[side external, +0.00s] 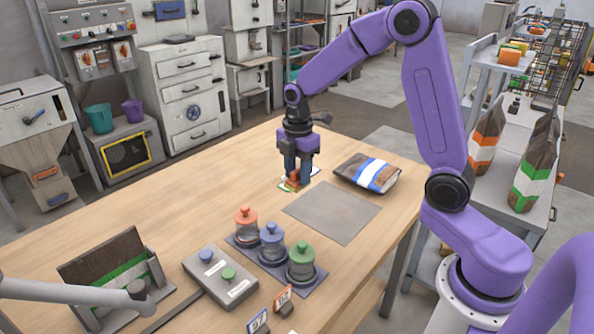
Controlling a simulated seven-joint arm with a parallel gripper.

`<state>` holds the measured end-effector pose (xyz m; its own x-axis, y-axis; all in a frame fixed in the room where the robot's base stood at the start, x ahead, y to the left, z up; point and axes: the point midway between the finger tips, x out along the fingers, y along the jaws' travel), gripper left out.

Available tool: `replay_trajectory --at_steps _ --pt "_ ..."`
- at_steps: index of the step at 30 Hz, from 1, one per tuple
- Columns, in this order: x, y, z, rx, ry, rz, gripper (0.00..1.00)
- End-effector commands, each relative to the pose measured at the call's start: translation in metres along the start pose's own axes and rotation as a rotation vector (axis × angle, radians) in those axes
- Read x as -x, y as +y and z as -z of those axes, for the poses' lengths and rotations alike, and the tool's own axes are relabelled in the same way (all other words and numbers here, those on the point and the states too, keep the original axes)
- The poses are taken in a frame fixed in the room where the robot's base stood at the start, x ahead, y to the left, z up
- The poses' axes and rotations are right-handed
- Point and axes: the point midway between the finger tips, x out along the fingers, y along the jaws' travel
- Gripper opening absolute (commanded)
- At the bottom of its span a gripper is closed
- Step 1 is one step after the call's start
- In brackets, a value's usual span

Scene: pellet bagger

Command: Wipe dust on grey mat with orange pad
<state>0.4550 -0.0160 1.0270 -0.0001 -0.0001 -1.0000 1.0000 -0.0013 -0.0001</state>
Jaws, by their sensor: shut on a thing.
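The grey mat (334,211) lies flat on the wooden table. No dust can be made out on it at this size. My gripper (298,182) points down just beyond the mat's far left corner and is shut on the orange pad (294,184). The pad's top is partly hidden between the fingers. It is low, over or on a small white and green flat item (287,188); I cannot tell whether they touch.
A brown, white and blue bag (367,173) lies right of my gripper, behind the mat. Jars with orange, blue (271,240) and green lids stand on a dark tray front left of the mat. A grey button box (220,275) is farther left.

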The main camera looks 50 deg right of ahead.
Motion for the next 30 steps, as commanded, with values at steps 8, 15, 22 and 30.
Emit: replay_trajectory --at_steps 8,15,22,30 --pt "-0.009 -0.009 -0.018 -0.006 0.0 0.003 0.15" --pt "-0.035 -0.045 -0.07 -0.008 0.0 0.004 0.15" --pt "-0.049 -0.067 -0.094 -0.002 0.0 0.001 0.15" --pt "-0.063 -0.069 -0.095 0.0 0.0 0.003 0.15"
